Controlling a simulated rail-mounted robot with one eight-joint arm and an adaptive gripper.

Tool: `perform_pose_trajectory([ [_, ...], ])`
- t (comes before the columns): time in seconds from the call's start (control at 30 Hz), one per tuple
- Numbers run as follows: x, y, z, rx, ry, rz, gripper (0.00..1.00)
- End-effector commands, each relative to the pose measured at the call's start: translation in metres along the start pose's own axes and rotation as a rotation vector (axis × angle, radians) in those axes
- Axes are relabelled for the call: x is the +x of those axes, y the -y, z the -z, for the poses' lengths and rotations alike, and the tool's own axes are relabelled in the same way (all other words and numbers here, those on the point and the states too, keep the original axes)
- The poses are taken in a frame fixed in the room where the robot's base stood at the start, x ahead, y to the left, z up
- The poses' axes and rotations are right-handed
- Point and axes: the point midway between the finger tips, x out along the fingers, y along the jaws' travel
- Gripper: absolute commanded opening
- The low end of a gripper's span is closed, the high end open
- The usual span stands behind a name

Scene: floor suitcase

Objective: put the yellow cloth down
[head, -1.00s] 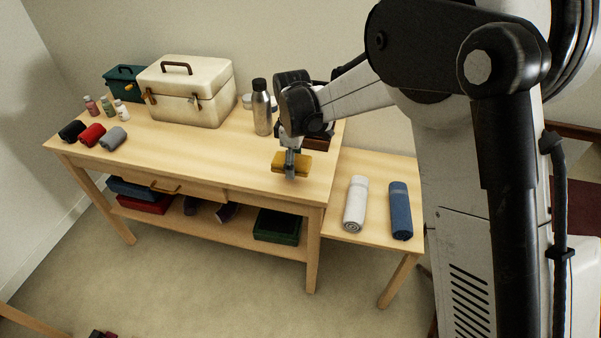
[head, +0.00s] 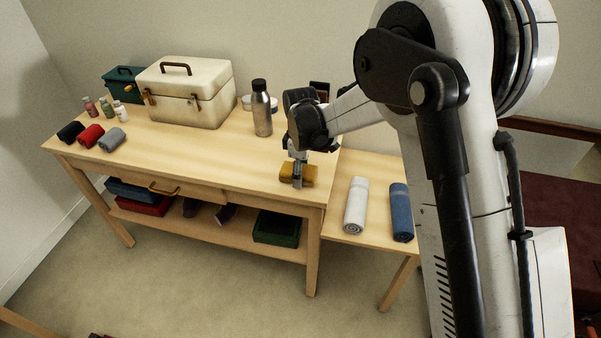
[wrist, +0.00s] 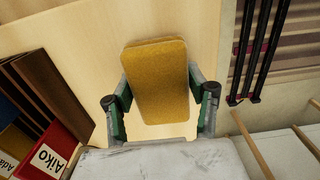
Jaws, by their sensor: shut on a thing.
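The yellow cloth (head: 311,175) is a folded pad over the right front part of the wooden table (head: 190,155). My gripper (head: 298,180) points down and is shut on it. In the wrist view the yellow cloth (wrist: 157,80) lies between the two fingers of my gripper (wrist: 160,112), one at each side. The cloth is very close to the tabletop. I cannot tell whether it touches it.
A metal bottle (head: 262,110) and a cream case (head: 187,92) stand behind to the left. Rolled cloths, grey (head: 112,139), red (head: 91,135) and black, lie at the left end. White (head: 356,205) and blue (head: 401,212) rolls lie on the lower side table. The table's middle is clear.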

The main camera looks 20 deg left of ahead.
Motion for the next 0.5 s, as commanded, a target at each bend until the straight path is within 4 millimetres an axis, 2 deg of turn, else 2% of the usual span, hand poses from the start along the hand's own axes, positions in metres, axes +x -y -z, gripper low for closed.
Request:
perform_pose_trajectory([
  [0.17,0.0061,0.0000,0.0001,0.000,0.000,0.000,0.22],
  [0.2,0.0050,0.0000,0.0000,0.000,0.000,0.000,0.56],
  [0.3,0.0046,0.0000,0.0000,0.000,0.000,0.000,0.70],
  [0.5,0.0045,0.0000,0.0000,0.000,0.000,0.000,0.70],
])
